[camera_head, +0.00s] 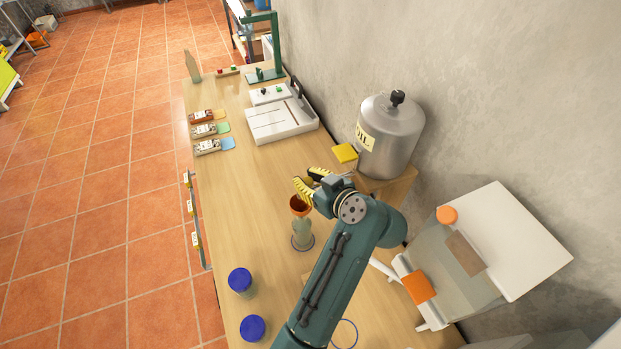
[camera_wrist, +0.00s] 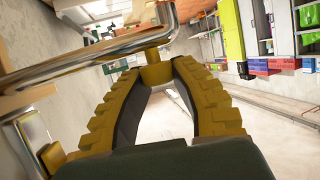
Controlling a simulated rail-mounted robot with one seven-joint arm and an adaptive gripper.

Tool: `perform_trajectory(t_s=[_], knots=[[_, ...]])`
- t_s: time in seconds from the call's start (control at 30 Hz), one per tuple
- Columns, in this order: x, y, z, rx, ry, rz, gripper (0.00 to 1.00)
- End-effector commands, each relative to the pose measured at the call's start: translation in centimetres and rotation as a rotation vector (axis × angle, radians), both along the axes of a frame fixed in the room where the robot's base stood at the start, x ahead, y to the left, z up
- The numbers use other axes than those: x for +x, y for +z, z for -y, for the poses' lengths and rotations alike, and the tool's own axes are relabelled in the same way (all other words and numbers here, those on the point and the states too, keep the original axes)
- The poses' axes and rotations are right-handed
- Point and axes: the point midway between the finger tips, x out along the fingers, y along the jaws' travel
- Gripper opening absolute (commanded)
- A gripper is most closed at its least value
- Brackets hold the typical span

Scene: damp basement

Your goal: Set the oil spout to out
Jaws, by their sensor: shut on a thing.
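The silver oil tank (camera_head: 392,140) with a black lid knob and an OIL label stands against the wall, right of my gripper (camera_head: 309,181). In the wrist view, a bent shiny metal pipe, the oil spout (camera_wrist: 85,67), crosses the upper left. My yellow fingers (camera_wrist: 157,75) meet around a short stub below its bend, so they are shut on the spout. The stub is mostly hidden between the fingertips. An orange funnel (camera_head: 299,204) sits on a clear bottle (camera_head: 302,238) just below my gripper.
Two blue-lidded jars (camera_head: 240,280) stand at the near left of the table.

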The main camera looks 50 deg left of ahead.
Motion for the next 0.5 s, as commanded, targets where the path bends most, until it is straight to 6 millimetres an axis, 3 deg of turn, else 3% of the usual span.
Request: perform_trajectory(t_s=[0.17,0.2,0.3,0.33,0.5], knots=[[-0.02,-0.26,0.14,-0.006,-0.001,-0.004,0.0],[-0.02,-0.26,0.15,-0.006,-0.002,-0.004,0.33],[-0.01,-0.23,0.14,-0.005,-0.001,-0.003,0.52],[0.0,-0.21,0.13,-0.005,-0.001,-0.003,0.56],[0.01,-0.12,0.08,-0.003,-0.002,-0.002,0.56]])
